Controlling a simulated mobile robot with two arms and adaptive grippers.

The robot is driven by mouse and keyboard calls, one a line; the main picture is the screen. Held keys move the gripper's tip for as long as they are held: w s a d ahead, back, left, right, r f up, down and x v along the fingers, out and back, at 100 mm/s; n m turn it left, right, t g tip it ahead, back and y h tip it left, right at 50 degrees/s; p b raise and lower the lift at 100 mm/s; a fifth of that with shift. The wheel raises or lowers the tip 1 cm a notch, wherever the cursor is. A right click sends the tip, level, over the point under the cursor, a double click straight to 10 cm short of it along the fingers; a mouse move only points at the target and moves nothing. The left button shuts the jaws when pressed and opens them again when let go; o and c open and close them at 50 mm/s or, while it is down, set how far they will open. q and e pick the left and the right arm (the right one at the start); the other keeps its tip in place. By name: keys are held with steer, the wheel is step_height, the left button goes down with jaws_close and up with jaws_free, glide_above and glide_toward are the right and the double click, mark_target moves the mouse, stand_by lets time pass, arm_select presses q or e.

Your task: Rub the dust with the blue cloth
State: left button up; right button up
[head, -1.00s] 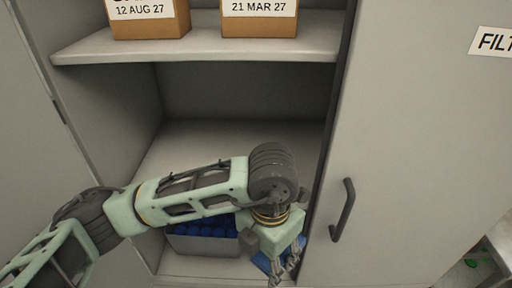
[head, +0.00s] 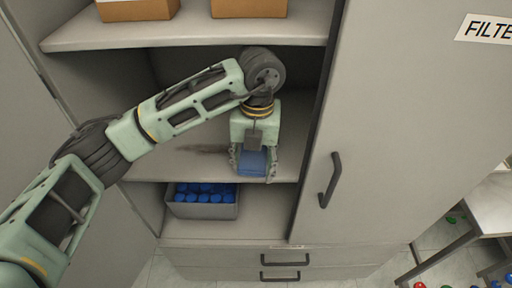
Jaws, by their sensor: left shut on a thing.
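My left gripper (head: 253,165) is shut on the blue cloth (head: 252,163), which shows between its fingers. It points down, at the right part of the cabinet's middle shelf (head: 160,168). I cannot tell whether the cloth touches the shelf. A dark, smeared patch that looks like dust (head: 205,149) lies on this shelf, to the left of the gripper. My arm passes above and behind it in the picture. My right gripper is not in view.
A grey bin (head: 203,211) of blue caps stands on the bottom shelf, with free room to its right. Cardboard boxes (head: 138,10) stand on the upper shelf (head: 190,36). A closed door with a dark handle (head: 329,181) borders the right side.

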mark_target(256, 155)
arm_select(q)
steer(key=shift+w+d+r+h+b, duration=0.25)
steer(key=shift+w+r+h+b, duration=0.1)
steer(key=shift+w+r, duration=0.55)
steer(key=f, duration=0.1)
steer(key=w+f+b, duration=0.1)
steer(key=f, duration=0.1)
steer(key=w+f, duration=0.1)
steer(key=shift+w+f+b, duration=0.1)
steer(key=shift+f+b, duration=0.2)
steer(key=shift+b, duration=0.05)
steer(key=shift+w+f, duration=0.1)
steer(key=shift+f, duration=0.25)
steer(key=shift+s, duration=0.55)
steer(key=shift+s+d+r, duration=0.1)
steer(key=shift+s, duration=0.1)
steer(key=shift+w, duration=0.1)
steer(key=shift+w+f, duration=0.1)
steer(key=shift+f, duration=0.1)
steer(key=shift+b, duration=0.3)
steer(key=shift+f, duration=0.1)
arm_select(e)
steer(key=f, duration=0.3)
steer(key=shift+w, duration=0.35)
arm_select(q)
steer(key=shift+f+b, duration=0.8)
steer(key=shift+f, duration=0.1)
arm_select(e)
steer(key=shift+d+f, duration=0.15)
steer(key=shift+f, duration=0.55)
